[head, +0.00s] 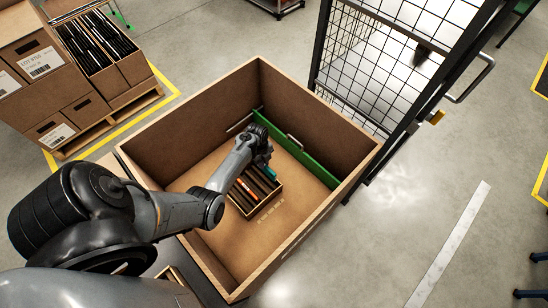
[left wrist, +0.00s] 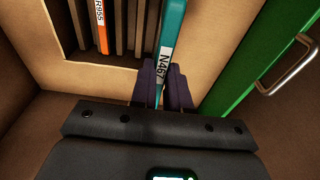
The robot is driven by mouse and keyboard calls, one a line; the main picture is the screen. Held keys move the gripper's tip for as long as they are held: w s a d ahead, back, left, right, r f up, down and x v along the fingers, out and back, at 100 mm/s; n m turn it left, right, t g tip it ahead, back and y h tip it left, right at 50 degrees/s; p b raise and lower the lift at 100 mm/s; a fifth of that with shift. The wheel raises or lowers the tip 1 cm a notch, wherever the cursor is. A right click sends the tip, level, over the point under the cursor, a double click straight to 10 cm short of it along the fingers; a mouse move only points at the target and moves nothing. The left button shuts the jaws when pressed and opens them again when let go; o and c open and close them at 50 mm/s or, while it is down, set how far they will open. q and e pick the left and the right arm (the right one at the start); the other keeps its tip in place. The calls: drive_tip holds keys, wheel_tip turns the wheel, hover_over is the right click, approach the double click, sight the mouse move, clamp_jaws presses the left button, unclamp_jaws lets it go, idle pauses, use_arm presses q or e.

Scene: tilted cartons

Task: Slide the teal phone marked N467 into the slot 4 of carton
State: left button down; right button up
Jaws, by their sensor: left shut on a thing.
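The teal phone marked N467 (left wrist: 172,38) is gripped on edge in my left gripper (left wrist: 161,86), its label facing the left wrist camera. In the head view a small teal patch of the phone (head: 271,173) shows at the tip of my left gripper (head: 262,160). The slotted carton (head: 247,209) lies on the floor of a large brown box, partly hidden by my left arm. In the left wrist view the carton (left wrist: 78,76) has dark dividers and holds an orange phone marked R955 (left wrist: 101,25). The teal phone is beside the slots, near the carton's right side; contact cannot be told. My right gripper is out of view.
The large brown box (head: 318,107) has high walls around the carton. A green panel with metal handles (head: 318,168) stands along its right inner side, close to my left gripper.

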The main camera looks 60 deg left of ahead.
use_arm(q)
drive_tip(key=shift+s+a+f+b, duration=0.1)
drive_tip(key=shift+s+f+b, duration=0.2)
drive_tip(key=shift+f+b, duration=1.4)
drive_tip(key=shift+s+f+b, duration=0.35)
drive_tip(key=shift+f+b, duration=0.9)
drive_tip(key=shift+f, duration=0.8)
drive_tip(key=shift+s+a+f+b, duration=0.1)
drive_tip(key=shift+s+f+b, duration=0.2)
drive_tip(key=shift+f+b, duration=1.4)
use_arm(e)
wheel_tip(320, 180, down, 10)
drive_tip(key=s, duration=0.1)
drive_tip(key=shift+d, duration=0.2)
use_arm(q)
drive_tip(key=shift+f, duration=0.5)
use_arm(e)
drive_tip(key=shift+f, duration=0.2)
use_arm(q)
drive_tip(key=c, duration=1)
unclamp_jaws()
drive_tip(key=shift+c, duration=0.2)
drive_tip(key=shift+d, duration=0.1)
wheel_tip(320, 180, up, 11)
drive_tip(key=a+p, duration=0.1)
drive_tip(key=p, duration=0.4)
drive_tip(key=shift+s+a, duration=0.15)
drive_tip(key=shift+a, duration=0.05)
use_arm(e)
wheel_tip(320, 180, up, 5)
